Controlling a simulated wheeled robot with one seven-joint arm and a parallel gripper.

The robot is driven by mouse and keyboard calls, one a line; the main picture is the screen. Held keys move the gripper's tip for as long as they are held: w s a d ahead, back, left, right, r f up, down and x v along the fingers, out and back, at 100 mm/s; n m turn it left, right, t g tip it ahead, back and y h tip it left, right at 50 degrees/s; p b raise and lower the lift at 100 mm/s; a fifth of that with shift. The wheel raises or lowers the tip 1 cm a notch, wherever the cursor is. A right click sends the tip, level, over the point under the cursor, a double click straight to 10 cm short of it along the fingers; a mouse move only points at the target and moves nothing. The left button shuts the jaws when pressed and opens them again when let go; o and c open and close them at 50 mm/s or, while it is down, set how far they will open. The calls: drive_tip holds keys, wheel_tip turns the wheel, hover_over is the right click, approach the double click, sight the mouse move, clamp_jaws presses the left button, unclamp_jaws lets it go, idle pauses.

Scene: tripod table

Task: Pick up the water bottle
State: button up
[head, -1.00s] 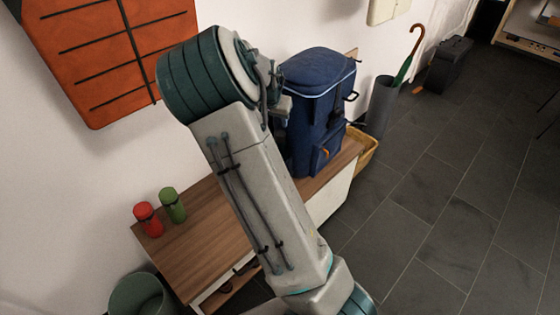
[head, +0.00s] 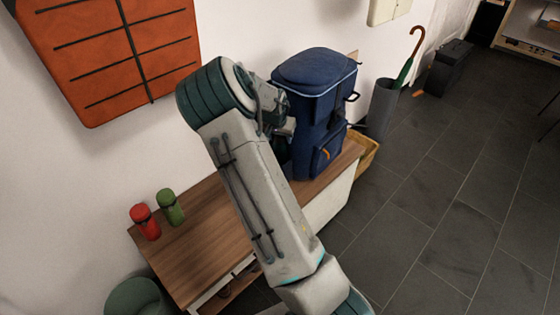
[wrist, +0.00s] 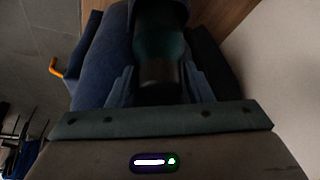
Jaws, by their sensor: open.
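A dark teal bottle (wrist: 158,45) with a black cap shows dimly in the wrist view, against the side of the blue backpack (head: 313,85), seemingly in a side pocket. The backpack also fills much of the wrist view (wrist: 98,62). My gripper (wrist: 160,80) is open, with a finger on either side of the bottle's cap end. I cannot tell whether either finger touches it. In the head view my arm hides this bottle and the fingers. A red bottle (head: 145,222) and a green bottle (head: 170,207) stand upright on the bench's left end, away from my gripper.
The backpack stands on a wooden bench (head: 190,250) against the white wall. An orange panel (head: 110,50) hangs at upper left. A green bin (head: 135,300) is at lower left. A yellow basket (head: 366,155) and a grey umbrella stand (head: 381,108) are right of the bench.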

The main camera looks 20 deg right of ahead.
clamp_jaws()
drive_tip(key=shift+r, duration=0.15)
